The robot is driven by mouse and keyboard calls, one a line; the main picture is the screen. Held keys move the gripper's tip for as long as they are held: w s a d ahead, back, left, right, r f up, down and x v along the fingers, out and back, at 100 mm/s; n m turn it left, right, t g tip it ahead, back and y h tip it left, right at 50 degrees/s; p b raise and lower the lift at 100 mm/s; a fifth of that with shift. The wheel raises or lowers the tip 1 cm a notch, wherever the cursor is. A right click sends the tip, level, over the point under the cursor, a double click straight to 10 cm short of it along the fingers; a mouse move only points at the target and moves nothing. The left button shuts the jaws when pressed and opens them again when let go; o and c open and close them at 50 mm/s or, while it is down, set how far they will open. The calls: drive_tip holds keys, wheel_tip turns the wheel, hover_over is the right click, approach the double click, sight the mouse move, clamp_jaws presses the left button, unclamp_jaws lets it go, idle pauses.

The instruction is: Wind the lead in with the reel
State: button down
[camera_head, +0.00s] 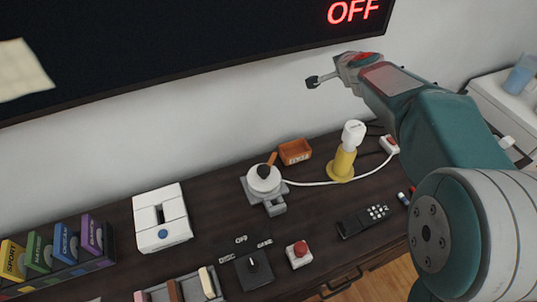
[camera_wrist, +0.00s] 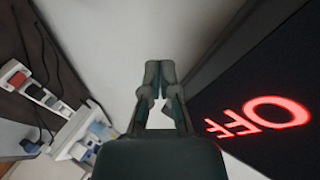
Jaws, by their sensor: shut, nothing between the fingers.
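The reel (camera_head: 264,180) stands on the dark wooden cabinet top in the head view. It has a grey base, a white drum and a crank with an orange part and a dark knob. A white lead (camera_head: 312,183) runs from the reel to the right, past the yellow lamp base, towards a white socket block with a red switch (camera_head: 389,145). My gripper (camera_head: 312,82) is raised in front of the wall, above the cabinet and well apart from the reel. Its fingertips meet with nothing between them in the wrist view (camera_wrist: 159,68). The reel is not visible in the wrist view.
An orange tray (camera_head: 295,152) and a yellow lamp (camera_head: 343,162) stand close to the reel. A white slotted box (camera_head: 160,217), dial (camera_head: 253,268), red button (camera_head: 299,254) and remote (camera_head: 363,221) surround it. A screen (camera_head: 180,45) hangs above.

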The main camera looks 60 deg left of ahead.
drive_tip(key=s+a+f+n+g+h, duration=0.1)
drive_tip(key=s+a+f+n+g, duration=0.1)
drive_tip(key=s+f+n, duration=0.4)
drive_tip(key=s+a+f+n+g+h, duration=0.2)
drive_tip(key=s+f+n+g, duration=0.3)
drive_tip(key=f+n, duration=0.6)
drive_tip(key=s+a+f+n+g+h, duration=0.1)
drive_tip(key=s+a+f+n+g, duration=0.3)
drive_tip(key=s+f+n, duration=0.5)
wheel_tip(320, 180, down, 4)
drive_tip(key=shift+a+r, duration=0.1)
drive_tip(key=shift+r, duration=0.05)
drive_tip(key=shift+w, duration=0.1)
drive_tip(key=shift+w+d, duration=0.5)
drive_tip(key=shift+d, duration=0.35)
drive_tip(key=shift+w+d, duration=0.45)
drive_tip(key=shift+d, duration=0.35)
drive_tip(key=shift+w+d+m, duration=0.15)
drive_tip(key=shift+m, duration=0.25)
drive_tip(key=shift+w+m+t, duration=0.1)
drive_tip(key=shift+m+t, duration=0.2)
drive_tip(key=shift+t, duration=0.1)
